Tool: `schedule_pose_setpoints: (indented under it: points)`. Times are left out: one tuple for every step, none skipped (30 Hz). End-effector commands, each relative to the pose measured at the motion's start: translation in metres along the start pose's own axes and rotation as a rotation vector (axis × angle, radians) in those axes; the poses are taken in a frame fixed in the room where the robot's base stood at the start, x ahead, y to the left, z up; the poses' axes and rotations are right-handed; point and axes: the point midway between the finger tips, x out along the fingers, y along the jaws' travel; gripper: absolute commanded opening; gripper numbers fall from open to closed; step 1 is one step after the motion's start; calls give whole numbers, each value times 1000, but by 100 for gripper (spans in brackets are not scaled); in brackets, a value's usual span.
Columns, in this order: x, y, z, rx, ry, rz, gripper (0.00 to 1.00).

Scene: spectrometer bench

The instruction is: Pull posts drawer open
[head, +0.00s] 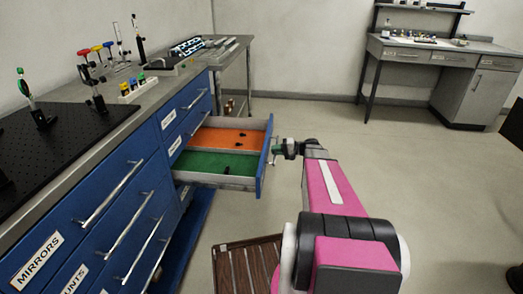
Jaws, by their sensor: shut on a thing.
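One drawer (222,183) of the blue bench cabinet stands pulled well out, its front facing right. It has an orange section and a green section with a few small dark items inside. Its label is not in view, so I cannot read whether it is the posts drawer. My gripper (277,148) is at the outer face of this drawer front, shut on the drawer's handle (271,158). The fingertips are small and partly hidden.
Other blue drawers with bar handles are shut, one labelled MIRRORS (36,257). The bench top carries a black breadboard (60,140) and optics. A slatted brown mat (245,262) lies on the floor below. A desk (440,48) stands at the back right. The floor between is clear.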

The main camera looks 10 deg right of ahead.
Motion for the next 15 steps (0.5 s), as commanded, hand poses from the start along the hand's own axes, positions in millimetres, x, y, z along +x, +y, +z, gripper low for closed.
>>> schedule_pose_setpoints:
  points:
    - [-11, 3, 0, 1, 2, 2, 0]
    - [-16, 4, 0, 1, 3, 2, 0]
    - [-22, 5, 0, 1, 1, 2, 0]
    - [-26, 6, 0, 1, 1, 1, 0]
    - [-29, 6, 0, 1, 1, 1, 0]
    - [-34, 7, 0, 1, 2, 2, 0]
    - [-37, 8, 0, 1, 2, 2, 0]
    - [-40, 8, 0, 1, 1, 2, 0]
    - [-42, 9, 0, 1, 0, 2, 0]
    - [-44, 9, 0, 1, 0, 2, 0]
    - [-46, 10, 0, 1, 0, 2, 0]
    - [-47, 10, 0, 1, -1, 2, 0]
    - [-48, 10, 0, 1, -1, 2, 0]
    - [-49, 10, 0, 1, -1, 2, 0]
    - [-50, 11, 0, 1, -1, 2, 0]
